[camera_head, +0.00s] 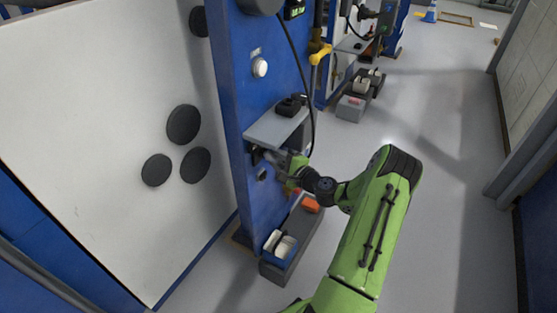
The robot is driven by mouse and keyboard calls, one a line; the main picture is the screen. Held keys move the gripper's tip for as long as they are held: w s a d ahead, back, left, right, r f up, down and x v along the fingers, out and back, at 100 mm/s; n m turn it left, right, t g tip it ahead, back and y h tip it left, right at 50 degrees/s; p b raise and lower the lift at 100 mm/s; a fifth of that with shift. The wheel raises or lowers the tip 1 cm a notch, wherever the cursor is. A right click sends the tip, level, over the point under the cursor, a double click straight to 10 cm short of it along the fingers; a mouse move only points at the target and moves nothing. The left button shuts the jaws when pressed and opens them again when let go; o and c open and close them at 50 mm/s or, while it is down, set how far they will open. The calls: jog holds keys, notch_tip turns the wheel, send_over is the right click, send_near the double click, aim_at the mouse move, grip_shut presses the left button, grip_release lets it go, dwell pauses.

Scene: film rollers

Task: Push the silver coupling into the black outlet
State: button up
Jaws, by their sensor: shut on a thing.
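My gripper (273,158), at the end of my green arm, is at the blue panel just below a small grey shelf. It is shut on the silver coupling, which is too small and too covered by the fingers to make out clearly. A black outlet (262,174) shows as a small dark round fitting on the blue panel, just below and left of the gripper. Another dark fitting (255,155) sits under the shelf at the gripper's tip. I cannot tell whether the coupling touches either fitting.
The grey shelf (270,130) juts out right above the gripper, with a black device (291,104) on it and a black cable hanging beside it. A grey floor bin (275,266) with white and orange items stands below.

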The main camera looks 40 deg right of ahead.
jog(key=shift+w+a, duration=0.2)
jog(key=shift+w, duration=0.4)
dwell(0.5)
jog(key=o, duration=1.2)
jog(key=shift+c, duration=0.2)
jog(key=s+r+p, duration=0.1)
jog(key=s+r, duration=0.1)
jog(key=s, duration=1.3)
jog(key=shift+s+a+r+p, duration=0.15)
jog(key=shift+s+p, duration=0.1)
jog(key=shift+p, duration=0.1)
